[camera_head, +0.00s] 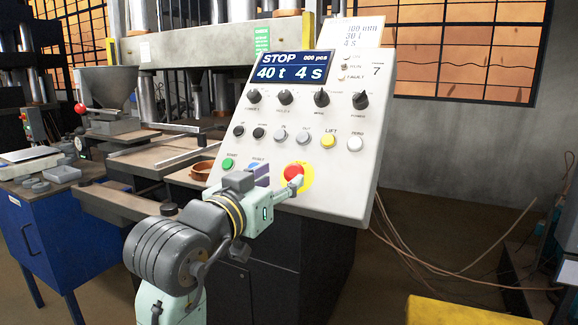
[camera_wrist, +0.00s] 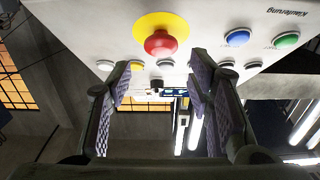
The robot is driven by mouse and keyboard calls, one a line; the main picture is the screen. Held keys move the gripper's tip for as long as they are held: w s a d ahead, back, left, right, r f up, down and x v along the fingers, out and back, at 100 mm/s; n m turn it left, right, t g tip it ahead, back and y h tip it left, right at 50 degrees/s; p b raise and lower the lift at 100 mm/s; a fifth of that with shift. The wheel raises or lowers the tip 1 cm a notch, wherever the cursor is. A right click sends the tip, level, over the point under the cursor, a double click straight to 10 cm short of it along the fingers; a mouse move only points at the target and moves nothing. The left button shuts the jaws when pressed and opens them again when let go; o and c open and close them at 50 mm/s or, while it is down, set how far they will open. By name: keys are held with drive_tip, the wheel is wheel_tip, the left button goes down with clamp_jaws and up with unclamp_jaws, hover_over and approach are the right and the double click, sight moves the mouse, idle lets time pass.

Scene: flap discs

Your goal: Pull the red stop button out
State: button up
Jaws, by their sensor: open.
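The red stop button (camera_head: 294,173) sits on a yellow disc at the lower part of the tilted white control panel (camera_head: 345,205). In the wrist view the red button (camera_wrist: 161,43) stands out from its yellow ring (camera_wrist: 185,22), ahead of and between my fingers. My gripper (camera_head: 280,184) is in front of the panel, close to the button. In the wrist view my gripper (camera_wrist: 160,75) is open, with a padded finger on each side and nothing held. I cannot tell whether a finger touches the button.
Above the button are white, grey and yellow push buttons (camera_head: 328,140), black knobs (camera_head: 321,98) and a STOP display (camera_head: 290,70). A green button (camera_head: 228,164) is at the panel's left. A blue cabinet (camera_head: 45,235) stands left; bare floor and cables lie right.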

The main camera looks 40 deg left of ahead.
sight(293, 169)
drive_tip(key=p+x, duration=0.1)
drive_tip(key=x, duration=0.4)
drive_tip(key=shift+a, duration=0.15)
clamp_jaws()
idle(0.4)
